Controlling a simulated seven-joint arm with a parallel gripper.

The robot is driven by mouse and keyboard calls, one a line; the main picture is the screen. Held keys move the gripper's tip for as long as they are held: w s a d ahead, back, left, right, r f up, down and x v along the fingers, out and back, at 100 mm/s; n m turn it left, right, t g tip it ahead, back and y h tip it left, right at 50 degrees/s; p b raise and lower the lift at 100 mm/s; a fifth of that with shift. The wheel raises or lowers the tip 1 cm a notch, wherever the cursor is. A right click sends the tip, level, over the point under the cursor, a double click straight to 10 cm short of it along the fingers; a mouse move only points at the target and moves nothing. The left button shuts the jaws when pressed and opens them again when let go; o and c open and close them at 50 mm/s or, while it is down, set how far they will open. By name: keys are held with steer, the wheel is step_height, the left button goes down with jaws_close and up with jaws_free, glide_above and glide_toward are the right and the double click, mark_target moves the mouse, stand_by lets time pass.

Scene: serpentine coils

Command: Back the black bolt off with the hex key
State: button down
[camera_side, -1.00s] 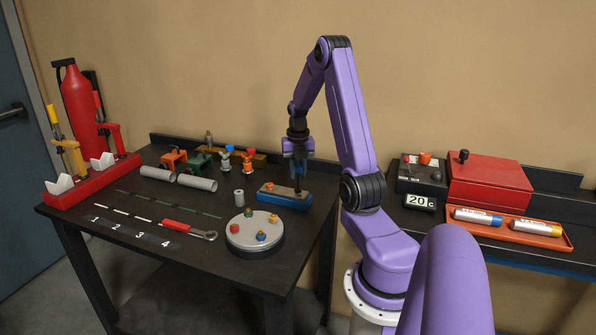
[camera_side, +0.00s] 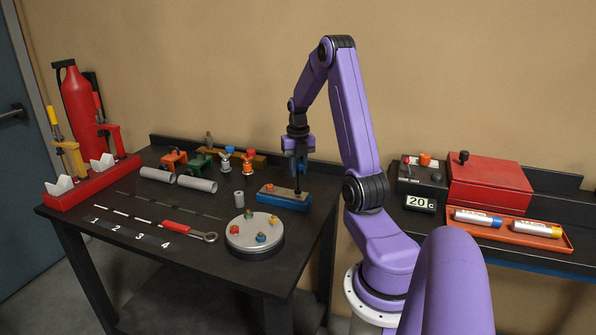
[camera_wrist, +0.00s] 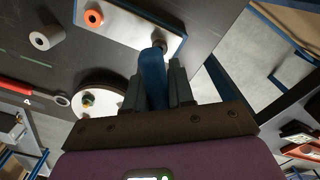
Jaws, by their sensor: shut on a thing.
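My gripper (camera_side: 299,168) is over the right part of a blue block with a pale top plate (camera_side: 277,199). It is shut on the blue handle of the hex key (camera_wrist: 153,78), which sits between the dark fingers in the wrist view. In the side view, a thin dark shaft runs from the gripper down to the block's right end. An orange ring (camera_wrist: 93,18) lies on the plate's other end.
A grey cylinder (camera_side: 239,197) stands left of the block, and a round plate with coloured knobs (camera_side: 254,246) is in front. A red-handled wrench (camera_side: 186,230) lies front left.

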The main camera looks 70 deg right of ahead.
steer(key=shift+r, duration=1.05)
steer(key=shift+w, duration=0.1)
stand_by(1.5)
